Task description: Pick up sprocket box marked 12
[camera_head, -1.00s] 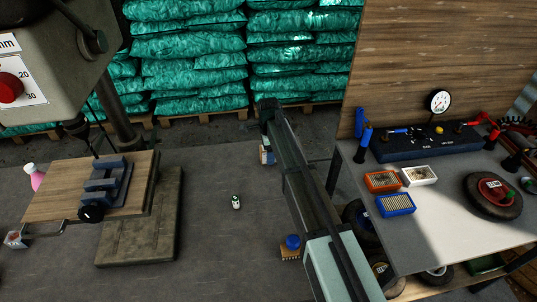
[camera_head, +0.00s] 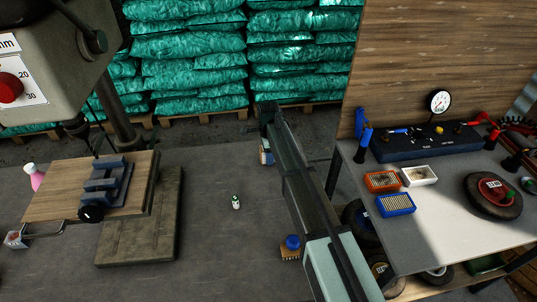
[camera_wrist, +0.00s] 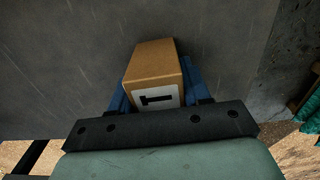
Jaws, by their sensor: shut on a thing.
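A brown cardboard box (camera_wrist: 152,62) stands between the blue fingers of my gripper (camera_wrist: 156,84) in the wrist view. Its white label (camera_wrist: 156,97) shows a dark "1"; the rest of the marking is hidden behind the gripper's dark bar, so I cannot read the full number. My gripper is shut on this box. In the head view, my gripper (camera_head: 266,152) is at the far end of my arm, near the bench's back edge. Only a small part of the box shows there, and I cannot tell whether it touches the bench.
A small white-and-green bottle (camera_head: 236,202) stands on the grey bench (camera_head: 210,255). A drill-press vise (camera_head: 106,186) is at left. A blue-topped item (camera_head: 291,245) is beside my arm. The side table (camera_head: 440,230) at right holds small trays and a wheel. The bench's middle is mostly clear.

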